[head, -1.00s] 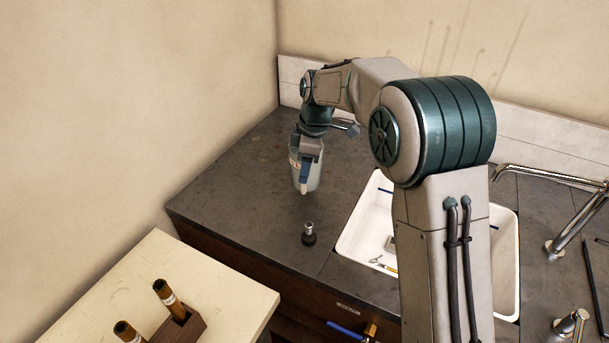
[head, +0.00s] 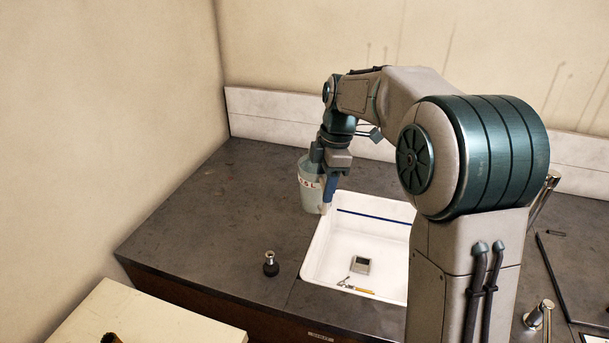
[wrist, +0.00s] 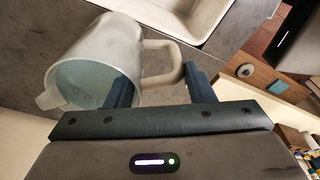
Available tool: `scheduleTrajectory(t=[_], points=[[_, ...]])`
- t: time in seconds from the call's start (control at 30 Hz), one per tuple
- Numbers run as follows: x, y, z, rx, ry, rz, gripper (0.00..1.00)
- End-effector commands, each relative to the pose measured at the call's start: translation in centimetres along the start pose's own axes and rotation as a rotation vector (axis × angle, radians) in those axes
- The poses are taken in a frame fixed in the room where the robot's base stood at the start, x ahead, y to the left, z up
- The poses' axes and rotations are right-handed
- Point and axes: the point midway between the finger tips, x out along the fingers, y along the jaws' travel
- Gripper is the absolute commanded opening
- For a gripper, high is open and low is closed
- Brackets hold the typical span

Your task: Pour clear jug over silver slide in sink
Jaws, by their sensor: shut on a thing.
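The clear jug (head: 310,188), a cloudy translucent vessel with dark lettering, hangs nearly upright by the left edge of the white sink (head: 313,243). My gripper (head: 329,186) is shut on its handle. In the wrist view the jug (wrist: 92,58) shows its spout and pale bluish contents, and its handle (wrist: 165,68) sits between my fingers (wrist: 160,88). Inside the sink lie a small grey block (head: 360,265) and a small silvery piece (head: 345,283) beside a yellow-handled item (head: 358,290). I cannot tell which of these is the silver slide. My arm hides the sink's right part.
A small dark bottle with a silvery top (head: 270,264) stands on the dark counter (head: 200,213) left of the sink. A chrome tap (head: 542,195) is partly behind my arm. A pale table (head: 140,322) is at the lower left. The counter's left part is clear.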

Motion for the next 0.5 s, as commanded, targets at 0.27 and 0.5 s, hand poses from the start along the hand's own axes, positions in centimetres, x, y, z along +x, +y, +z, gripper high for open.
scheduleTrajectory(t=[0.27, 0.5], points=[[4.4, -4.0, 7.8, -0.254, -0.001, -0.048, 0.00], [8.1, -8.9, 13.1, -0.506, -0.004, -0.091, 0.00]])
